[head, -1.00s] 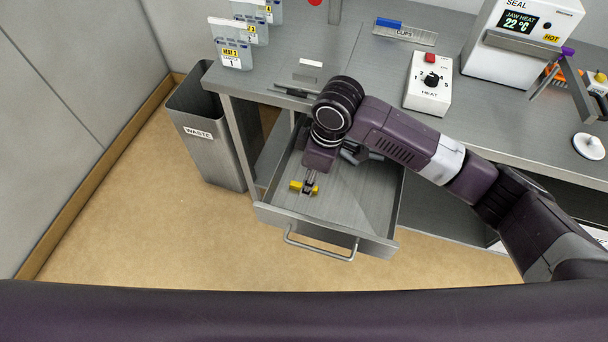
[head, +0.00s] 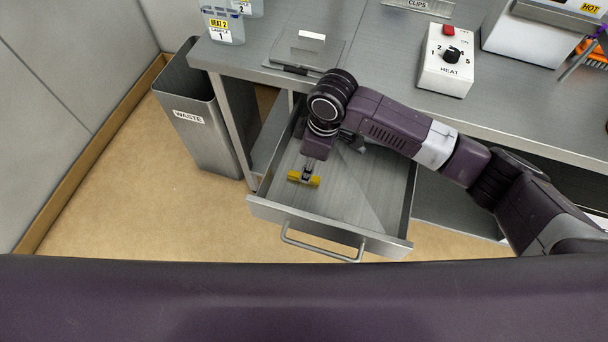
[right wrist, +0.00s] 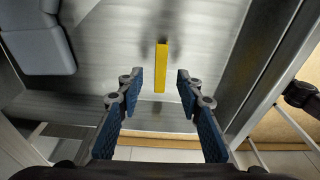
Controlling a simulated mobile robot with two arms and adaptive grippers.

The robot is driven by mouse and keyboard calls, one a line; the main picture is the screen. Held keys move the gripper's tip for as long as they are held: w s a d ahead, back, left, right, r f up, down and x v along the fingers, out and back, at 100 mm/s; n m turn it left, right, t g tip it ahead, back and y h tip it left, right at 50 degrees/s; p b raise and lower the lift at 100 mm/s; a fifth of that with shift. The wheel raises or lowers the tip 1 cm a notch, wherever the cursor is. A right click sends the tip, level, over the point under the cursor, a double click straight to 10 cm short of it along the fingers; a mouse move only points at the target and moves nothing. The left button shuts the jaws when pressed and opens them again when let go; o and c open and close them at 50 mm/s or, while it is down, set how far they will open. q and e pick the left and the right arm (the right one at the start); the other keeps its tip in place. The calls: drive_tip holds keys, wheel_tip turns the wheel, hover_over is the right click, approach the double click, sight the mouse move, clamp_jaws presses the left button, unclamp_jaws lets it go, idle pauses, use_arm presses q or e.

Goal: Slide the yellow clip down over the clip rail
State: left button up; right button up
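The yellow clip (head: 304,178) lies in the open drawer, near its front left. It also shows as a narrow yellow bar (right wrist: 161,68) in the right wrist view. My right gripper (head: 307,172) reaches down into the drawer at the clip. In the right wrist view the gripper (right wrist: 160,78) is open, with a blue-padded finger on each side of the clip's line and clear gaps between. I cannot tell its exact height above the clip. I cannot make out the clip rail for certain. My left gripper is not in view.
The drawer's front wall (head: 325,228) and handle (head: 320,252) stand out from the bench. A waste bin (head: 200,120) is to the left. On the bench are a plate with a white block (head: 311,41), a heat control box (head: 447,62) and a CLIPS holder (head: 419,6), cut by the frame's edge.

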drive_tip(key=shift+a+f, duration=0.25)
drive_tip(key=shift+f, duration=0.85)
drive_tip(key=shift+a+f, duration=0.25)
drive_tip(key=shift+f, duration=0.8)
drive_tip(key=shift+f+p, duration=0.15)
drive_tip(key=shift+p, duration=0.25)
drive_tip(key=shift+c, duration=0.5)
drive_tip(key=shift+w, duration=0.1)
clamp_jaws()
